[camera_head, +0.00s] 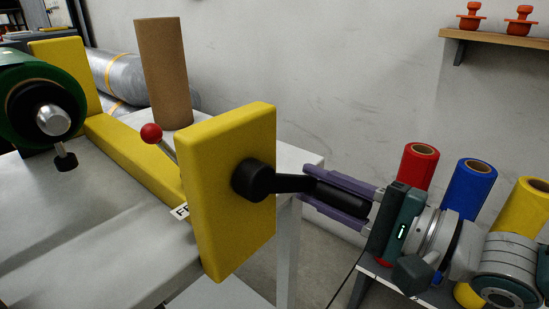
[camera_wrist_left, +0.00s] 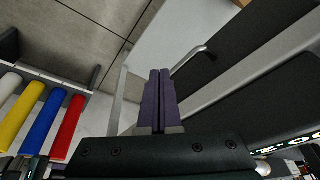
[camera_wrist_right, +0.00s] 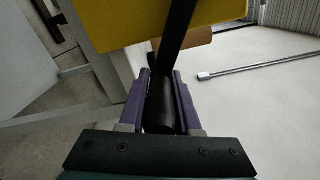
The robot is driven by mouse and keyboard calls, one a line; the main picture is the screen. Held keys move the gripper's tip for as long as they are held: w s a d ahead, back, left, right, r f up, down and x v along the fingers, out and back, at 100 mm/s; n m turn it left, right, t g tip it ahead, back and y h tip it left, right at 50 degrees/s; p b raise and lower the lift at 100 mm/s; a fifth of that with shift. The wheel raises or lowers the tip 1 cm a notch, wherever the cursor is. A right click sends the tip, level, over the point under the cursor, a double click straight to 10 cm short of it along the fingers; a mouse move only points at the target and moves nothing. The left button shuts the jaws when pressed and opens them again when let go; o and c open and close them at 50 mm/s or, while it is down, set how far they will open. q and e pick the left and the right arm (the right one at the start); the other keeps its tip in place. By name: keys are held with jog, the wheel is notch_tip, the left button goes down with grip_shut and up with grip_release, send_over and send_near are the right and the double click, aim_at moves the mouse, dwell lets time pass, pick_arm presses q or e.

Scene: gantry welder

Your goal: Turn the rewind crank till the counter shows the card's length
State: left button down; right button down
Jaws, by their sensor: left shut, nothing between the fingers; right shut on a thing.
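The black rewind crank sticks out from the right face of a yellow upright plate (camera_head: 228,190), its hub (camera_head: 253,180) on the plate. My right gripper (camera_head: 312,186) is shut on the crank's black handle, with its purple fingers along both sides. The handle (camera_wrist_right: 160,105) also lies between the fingers in the right wrist view, with the crank arm (camera_wrist_right: 177,35) running up from it. My left gripper (camera_wrist_left: 160,75) shows only in the left wrist view, shut and empty, away from the crank. I cannot make out a counter or a length card.
A green roll (camera_head: 68,75) on a shaft is at the left. A brown cardboard tube (camera_head: 163,75) and a red-knobbed lever (camera_head: 151,133) stand behind the plate. Red (camera_head: 417,165), blue (camera_head: 467,187) and yellow (camera_head: 525,207) rolls stand near my right wrist.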

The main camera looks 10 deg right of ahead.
jog(key=shift+d+f, duration=0.1)
jog(key=shift+f, duration=0.15)
jog(key=c, duration=1)
grip_release()
jog(key=o, duration=0.4)
jog(key=shift+r, duration=0.2)
jog(key=p+v, duration=0.1)
jog(key=v, duration=0.8)
jog(key=shift+s+d, duration=0.25)
jog(key=shift+s, duration=0.1)
